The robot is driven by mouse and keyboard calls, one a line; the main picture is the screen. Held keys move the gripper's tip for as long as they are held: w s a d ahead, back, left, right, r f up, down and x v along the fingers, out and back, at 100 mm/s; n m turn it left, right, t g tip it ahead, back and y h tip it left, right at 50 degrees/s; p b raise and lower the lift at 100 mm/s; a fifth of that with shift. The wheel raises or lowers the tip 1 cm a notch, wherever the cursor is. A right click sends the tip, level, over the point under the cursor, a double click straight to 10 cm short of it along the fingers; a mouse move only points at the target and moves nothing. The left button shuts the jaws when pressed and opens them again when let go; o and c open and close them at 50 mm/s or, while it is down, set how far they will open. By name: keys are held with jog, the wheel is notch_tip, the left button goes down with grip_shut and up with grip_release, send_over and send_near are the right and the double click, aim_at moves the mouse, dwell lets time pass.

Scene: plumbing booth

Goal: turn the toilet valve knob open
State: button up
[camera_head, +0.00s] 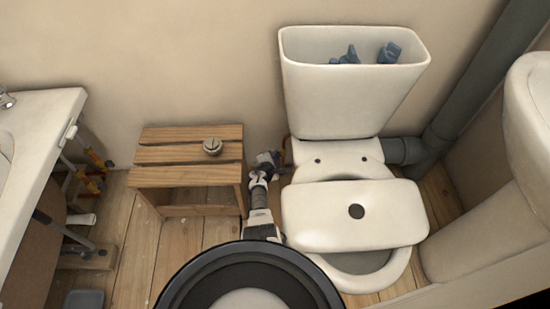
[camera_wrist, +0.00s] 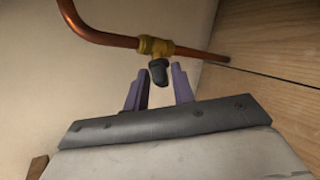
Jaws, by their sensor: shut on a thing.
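The dark valve knob (camera_wrist: 158,74) sits on a brass fitting (camera_wrist: 155,46) on a copper pipe (camera_wrist: 100,36) by the wall in the wrist view. My gripper (camera_wrist: 160,77) has its two purple fingers on either side of the knob and is shut on it. In the head view my gripper (camera_head: 267,161) is low down between the wooden stool and the toilet (camera_head: 333,165). There the knob is too small and too covered by the gripper to make out.
A slatted wooden stool (camera_head: 180,176) with a small round metal object (camera_head: 212,146) on it stands close left of my arm. The tank lid (camera_head: 330,212) lies across the toilet bowl. The open tank (camera_head: 300,100) is above. A sink (camera_head: 40,110) is at the left.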

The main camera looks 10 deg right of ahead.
jog(key=shift+n+g+p, duration=0.4)
jog(key=shift+g+p, duration=0.1)
jog(key=shift+p, duration=0.1)
jog(key=shift+r, duration=0.1)
jog(key=o, duration=0.8)
